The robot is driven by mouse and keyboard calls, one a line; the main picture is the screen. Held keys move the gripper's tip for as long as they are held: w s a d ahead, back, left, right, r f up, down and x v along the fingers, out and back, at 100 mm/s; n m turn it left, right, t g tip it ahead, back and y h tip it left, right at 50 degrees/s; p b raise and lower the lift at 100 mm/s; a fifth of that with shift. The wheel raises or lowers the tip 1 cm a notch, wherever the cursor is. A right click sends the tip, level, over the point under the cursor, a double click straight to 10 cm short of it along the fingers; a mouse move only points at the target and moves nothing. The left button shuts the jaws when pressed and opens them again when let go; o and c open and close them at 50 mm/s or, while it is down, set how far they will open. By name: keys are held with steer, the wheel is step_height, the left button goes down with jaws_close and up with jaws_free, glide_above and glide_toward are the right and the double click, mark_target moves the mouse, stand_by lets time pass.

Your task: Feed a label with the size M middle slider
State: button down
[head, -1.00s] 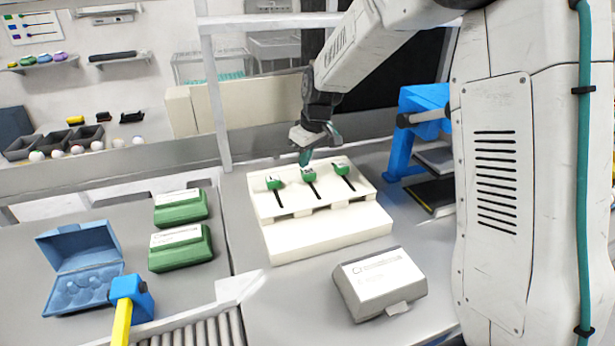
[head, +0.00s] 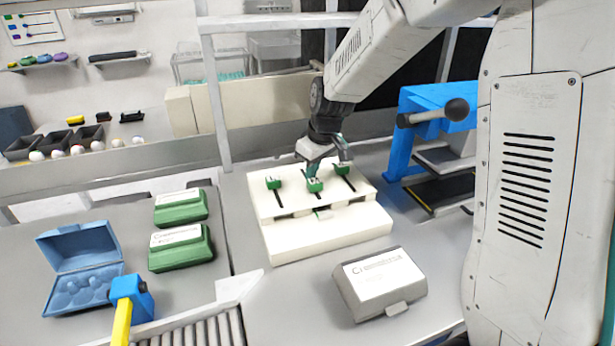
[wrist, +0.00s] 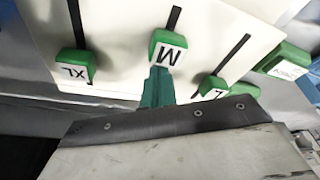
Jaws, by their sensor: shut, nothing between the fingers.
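The white slider box (head: 275,230) stands on the table with three green sliders in black slots. The middle slider (head: 315,185) sits part-way down its slot, nearer the front than its neighbours; it reads M in the wrist view (wrist: 168,50). The XL slider (wrist: 75,66) and L slider (wrist: 213,88) flank it. My gripper (head: 312,173) is shut and empty, its teal fingertips (wrist: 158,88) against or very close to the M slider's back side.
A grey labelled carton (head: 380,285) lies in front of the box. Two green cartons (head: 180,248) (head: 181,207) and an open blue egg box (head: 80,270) are at the left. A blue stand (head: 405,150) is close on the right. Table space between box and grey carton is narrow.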

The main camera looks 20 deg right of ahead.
mark_target(315, 182)
steer(key=shift+s, duration=1.7)
steer(key=shift+w+a+r+v, duration=0.15)
steer(key=shift+w+v, duration=0.1)
steer(key=shift+v, duration=0.9)
steer(key=shift+w+a+v, duration=0.1)
steer(key=shift+w+v, duration=0.1)
steer(key=shift+v, duration=0.9)
steer(key=shift+w+a+r+v, duration=0.15)
steer(key=shift+w+v, duration=0.1)
steer(key=shift+v, duration=0.9)
steer(key=shift+f, duration=0.1)
steer(key=shift+s+f+m, duration=0.1)
steer(key=shift+s+m, duration=0.1)
steer(key=shift+m, duration=0.1)
steer(key=s+d+r+m, duration=0.1)
steer(key=s+r+m, duration=0.1)
steer(key=s, duration=1.3)
steer(key=s+d+r+m+g+h, duration=0.1)
steer(key=s+d+r+m, duration=0.1)
steer(key=s, duration=1.3)
steer(key=shift+s+r+m, duration=0.35)
steer(key=shift+r+m, duration=0.05)
steer(key=shift+m, duration=0.3)
